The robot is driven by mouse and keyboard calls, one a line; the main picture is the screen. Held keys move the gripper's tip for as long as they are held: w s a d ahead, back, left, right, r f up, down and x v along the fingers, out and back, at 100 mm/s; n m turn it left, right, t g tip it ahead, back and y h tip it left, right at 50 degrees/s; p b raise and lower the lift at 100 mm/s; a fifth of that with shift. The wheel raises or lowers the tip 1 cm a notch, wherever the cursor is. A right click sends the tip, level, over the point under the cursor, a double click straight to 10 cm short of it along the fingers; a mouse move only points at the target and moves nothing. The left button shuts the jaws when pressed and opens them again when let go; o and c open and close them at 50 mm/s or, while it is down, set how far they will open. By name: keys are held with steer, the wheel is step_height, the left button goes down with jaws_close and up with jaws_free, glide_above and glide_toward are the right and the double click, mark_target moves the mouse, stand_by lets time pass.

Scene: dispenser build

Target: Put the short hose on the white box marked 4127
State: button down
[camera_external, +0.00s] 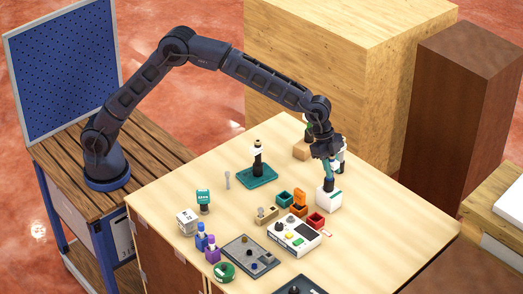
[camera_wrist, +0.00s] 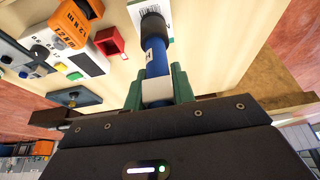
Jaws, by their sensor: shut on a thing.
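My gripper (camera_external: 329,164) is shut on a blue cylinder, which I take to be the short hose (camera_wrist: 156,62); it has a white band and a dark end. The green fingers (camera_wrist: 158,88) close on it from both sides in the wrist view. A white box (camera_external: 328,199) stands directly below my gripper at the right of the table. In the wrist view the hose's dark end overlaps a white face with a barcode (camera_wrist: 167,28). I cannot tell whether they touch. The number 4127 is not readable. Another white box (camera_external: 187,222) with dark marks stands at the left.
A red bin (camera_external: 316,220), an orange piece (camera_external: 300,203) and a white control box (camera_external: 294,236) stand close left of the box below my gripper. A bottle on a teal base (camera_external: 258,174) stands further back.

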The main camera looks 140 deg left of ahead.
steer(key=c, duration=1.2)
jaws_free()
steer(key=shift+o, duration=0.2)
steer(key=v, duration=1.2)
steer(key=s+d+r, duration=0.3)
steer(key=s+d, duration=0.3)
steer(key=d, duration=0.4)
steer(key=s+d+r, duration=0.4)
steer(key=s+d, duration=0.2)
steer(key=d, duration=0.4)
steer(key=s+d+r, duration=0.3)
steer(key=s+d, duration=0.3)
steer(key=d, duration=0.4)
steer(key=s+d+f, duration=0.3)
steer(key=s+d, duration=0.2)
steer(key=s, duration=0.5)
steer(key=s+d+f, duration=0.3)
steer(key=s+d, duration=0.2)
steer(key=s, duration=0.5)
steer(key=s+d+f, duration=0.3)
steer(key=s+d, duration=0.2)
steer(key=s, duration=0.5)
steer(key=shift+s+f, duration=0.4)
